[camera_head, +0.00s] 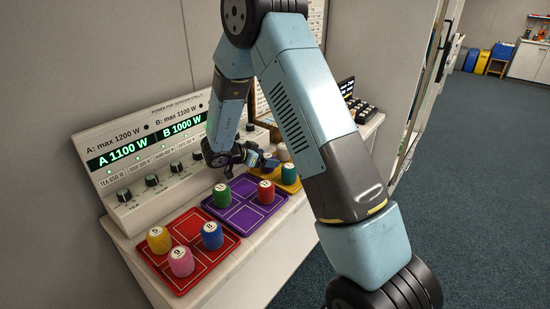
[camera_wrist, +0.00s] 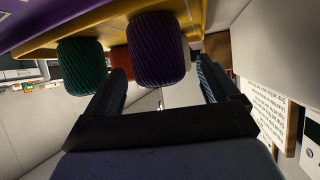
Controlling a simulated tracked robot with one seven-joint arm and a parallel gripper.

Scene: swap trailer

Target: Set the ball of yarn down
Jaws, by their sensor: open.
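A dark purple, ribbed, rounded piece (camera_wrist: 157,48) stands between my fingers in the wrist view; it may be the ball of yarn, though it looks more like a short spool. It seems to rest on a yellow tray (camera_wrist: 62,41). My gripper (camera_wrist: 163,88) is open, one finger to each side of it, and I cannot tell whether either finger touches it. In the head view my gripper (camera_head: 262,160) is low over the yellow tray (camera_head: 291,186), beyond the purple tray; the purple piece is not clear there.
A dark green ribbed piece (camera_wrist: 83,66) stands just outside my left finger. The purple tray (camera_head: 240,214) holds green and red numbered spools; the red tray (camera_head: 207,259) holds yellow, pink and blue ones. A white power panel (camera_head: 150,160) stands behind the trays.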

